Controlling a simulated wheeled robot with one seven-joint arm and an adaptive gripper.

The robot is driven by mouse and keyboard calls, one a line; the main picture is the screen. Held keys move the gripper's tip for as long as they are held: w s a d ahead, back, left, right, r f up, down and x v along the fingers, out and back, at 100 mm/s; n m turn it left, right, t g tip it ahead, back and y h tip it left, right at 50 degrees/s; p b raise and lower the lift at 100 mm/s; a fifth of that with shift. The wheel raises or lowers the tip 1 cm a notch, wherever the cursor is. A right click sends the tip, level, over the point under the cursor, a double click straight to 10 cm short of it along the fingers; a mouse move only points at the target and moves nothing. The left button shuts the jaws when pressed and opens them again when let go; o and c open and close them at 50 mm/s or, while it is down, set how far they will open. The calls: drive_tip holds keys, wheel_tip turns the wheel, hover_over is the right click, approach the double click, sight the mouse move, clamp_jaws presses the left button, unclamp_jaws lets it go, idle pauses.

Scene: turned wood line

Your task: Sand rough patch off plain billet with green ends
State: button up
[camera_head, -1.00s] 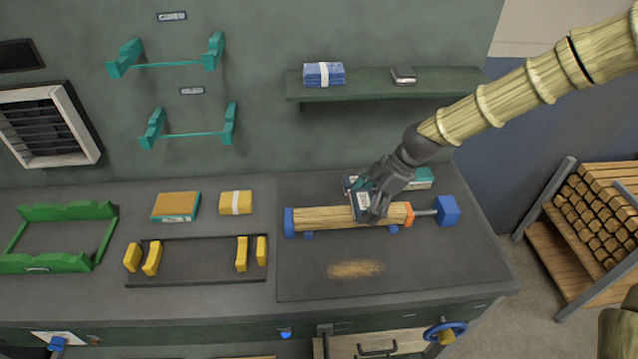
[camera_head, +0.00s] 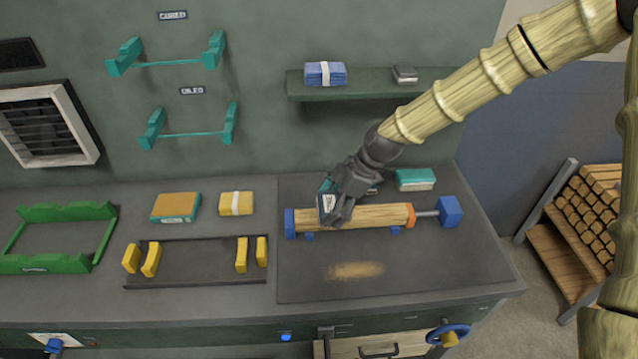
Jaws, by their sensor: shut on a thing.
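A plain wooden billet (camera_head: 380,215) lies level in a clamp with a blue left end stop (camera_head: 290,223) and a blue knob (camera_head: 449,211) on the right. An orange ring sits at its right end; I see no green ends on it. My gripper (camera_head: 335,212) is over the left part of the billet, shut on a small teal block with a pale label (camera_head: 327,203), likely a sanding block. The block is down at the billet's top; its contact face and any rough patch beneath are hidden.
A teal and white block (camera_head: 416,180) lies behind the billet. Sawdust (camera_head: 355,270) lies in front. A tray with yellow supports (camera_head: 195,270), orange-topped block (camera_head: 176,206), yellow block (camera_head: 236,203) and green cradle (camera_head: 66,262) are to the left. A shelf (camera_head: 366,92) hangs above.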

sight(320, 203)
drive_tip(key=shift+a+f, duration=0.1)
drive_tip(key=shift+a, duration=1.1)
drive_tip(key=shift+a+r, duration=0.1)
drive_tip(key=shift+r, duration=0.2)
wheel_tip(320, 203, up, 2)
drive_tip(key=shift+w+r+p, duration=0.1)
drive_tip(key=shift+p, duration=0.35)
drive_tip(key=shift+s+r+p, duration=0.2)
drive_tip(key=shift+r+p, duration=0.25)
drive_tip(key=shift+r, duration=0.25)
drive_tip(key=shift+r+p, duration=1.1)
drive_tip(key=shift+r, duration=0.95)
drive_tip(key=shift+f, duration=0.1)
